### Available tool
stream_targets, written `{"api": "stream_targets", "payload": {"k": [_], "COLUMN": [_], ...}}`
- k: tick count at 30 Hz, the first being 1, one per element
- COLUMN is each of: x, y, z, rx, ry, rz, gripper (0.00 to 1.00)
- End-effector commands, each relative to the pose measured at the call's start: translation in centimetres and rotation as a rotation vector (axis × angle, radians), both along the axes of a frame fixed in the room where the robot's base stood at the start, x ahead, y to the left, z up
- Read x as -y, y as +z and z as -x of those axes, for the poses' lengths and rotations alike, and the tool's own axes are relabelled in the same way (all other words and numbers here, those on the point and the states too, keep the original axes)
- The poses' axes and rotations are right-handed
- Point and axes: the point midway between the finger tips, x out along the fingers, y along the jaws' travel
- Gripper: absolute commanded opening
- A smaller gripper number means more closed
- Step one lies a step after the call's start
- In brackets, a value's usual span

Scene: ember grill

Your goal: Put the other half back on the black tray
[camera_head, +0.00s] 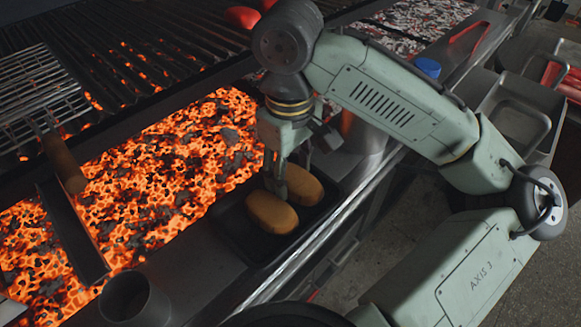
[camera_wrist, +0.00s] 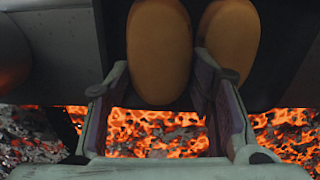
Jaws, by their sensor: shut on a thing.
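Two golden-brown, rounded halves are at the black tray (camera_head: 231,226) beside the coals. The nearer half (camera_head: 271,213) lies in the tray and is the right one in the wrist view (camera_wrist: 231,40). The farther half (camera_head: 305,187) is the left one in the wrist view (camera_wrist: 160,52). My gripper (camera_head: 292,180) points down and is shut on this farther half, with one finger between the two halves. In the wrist view, my gripper (camera_wrist: 162,76) has a finger on each side of it. The held half is low over the tray; I cannot tell whether it touches the bottom.
Glowing coals (camera_head: 175,150) lie left of the tray, under a dark grate (camera_head: 120,45). A wire rack (camera_head: 45,95) and a wooden-handled tool (camera_head: 64,163) are at the left. A metal cup (camera_head: 133,300) stands in front. A blue-topped object (camera_head: 427,68) is behind my arm.

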Motion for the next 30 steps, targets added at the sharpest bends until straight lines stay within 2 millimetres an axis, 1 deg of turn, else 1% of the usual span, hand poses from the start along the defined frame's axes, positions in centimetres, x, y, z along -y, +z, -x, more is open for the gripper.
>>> {"api": "stream_targets", "payload": {"k": [10,14,15,23,30], "x": [0.00,0.00,0.01,0.00,0.01], "y": [-1.09,-1.15,-1.14,-1.12,-1.11], "z": [0.00,0.00,-0.01,-0.01,-0.02], "rx": [0.000,0.000,0.000,0.001,0.001], "ry": [0.000,-0.001,-0.001,-0.001,-0.001], "rz": [0.000,0.000,0.000,-0.001,-0.001], "gripper": [0.24,0.24,0.51,0.68,0.69]}}
